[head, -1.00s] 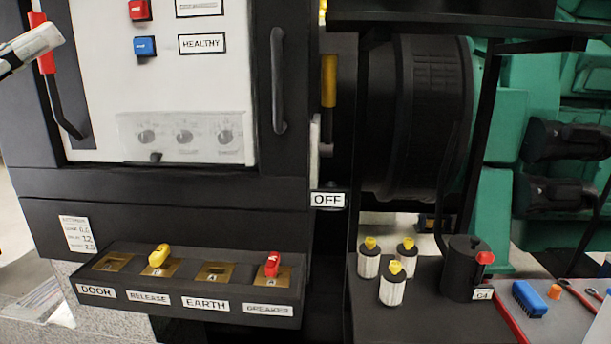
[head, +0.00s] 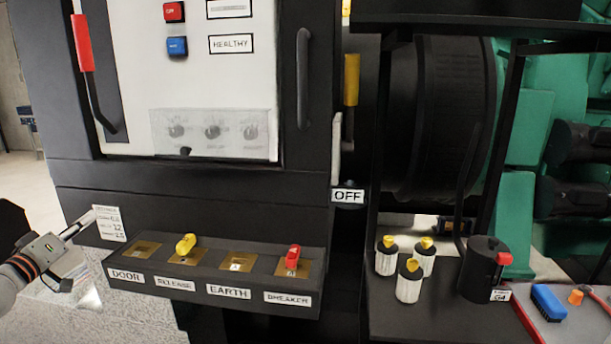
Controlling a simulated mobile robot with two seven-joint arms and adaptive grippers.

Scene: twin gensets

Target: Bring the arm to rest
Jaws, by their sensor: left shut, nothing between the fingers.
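My left gripper (head: 82,222) is at the left edge, below and left of the cabinet's lower front. Its fingers are shut and empty, with the tips near the small white label plate (head: 109,223); I cannot tell if they touch it. The black key box (head: 215,285) is to the right of it, with slots marked DOOR, RELEASE, EARTH and BREAKER. A yellow key (head: 185,244) stands in the RELEASE slot and a red key (head: 292,257) in the BREAKER slot. My right gripper is out of view.
White canisters with yellow tops (head: 409,285) stand on a dark shelf at right. A blue brush (head: 548,302) lies on a tray. Floor is open at left.

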